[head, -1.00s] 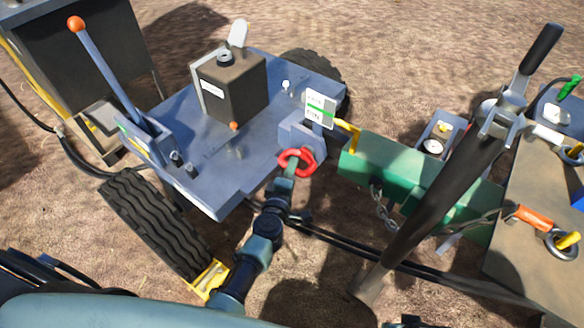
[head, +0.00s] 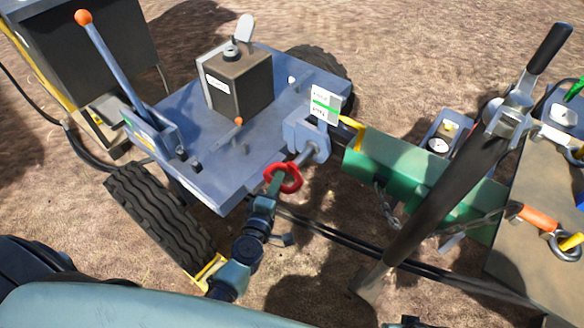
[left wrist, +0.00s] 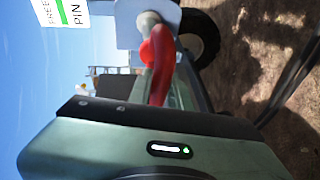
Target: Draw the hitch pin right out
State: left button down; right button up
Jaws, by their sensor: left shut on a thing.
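The hitch pin has a red ring handle (head: 290,168), just in front of the blue-grey hitch bracket (head: 307,137). A length of its grey shaft (head: 307,156) shows between ring and bracket. The shaft's far end is hidden in the bracket. My left gripper (head: 273,184) is shut on the red ring, its arm coming up from below. In the left wrist view the red ring (left wrist: 163,62) rises from the gripper, with the pale shaft end (left wrist: 148,20) beyond it. My right gripper is not in view.
A sign (head: 325,105) stands above the bracket. A green drawbar (head: 405,172) with a chain lies to the right, crossed by a dark lever post (head: 440,190). The blue trailer deck (head: 215,165) carries a brown box (head: 238,85). A tyre (head: 155,215) is at left.

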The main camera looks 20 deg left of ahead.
pick_arm(q)
jog(key=s, duration=0.1)
jog(key=s+a, duration=0.1)
jog(key=s, duration=0.2)
jog(key=shift+s+a+f, duration=0.2)
jog(key=shift+s+a, duration=0.1)
jog(key=shift+s, duration=0.05)
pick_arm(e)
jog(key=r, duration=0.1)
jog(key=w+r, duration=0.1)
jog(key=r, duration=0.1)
pick_arm(q)
jog(key=c, duration=1.4)
grip_release()
jog(key=shift+o, duration=0.5)
jog(key=shift+s+a+r, duration=0.1)
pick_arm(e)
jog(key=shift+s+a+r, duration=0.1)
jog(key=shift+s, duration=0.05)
pick_arm(q)
jog(key=s+r, duration=0.1)
jog(key=s, duration=0.6)
jog(key=shift+s+d+r+b, duration=0.2)
jog(key=shift+s+r+b, duration=0.05)
jog(key=shift+s+b, duration=0.15)
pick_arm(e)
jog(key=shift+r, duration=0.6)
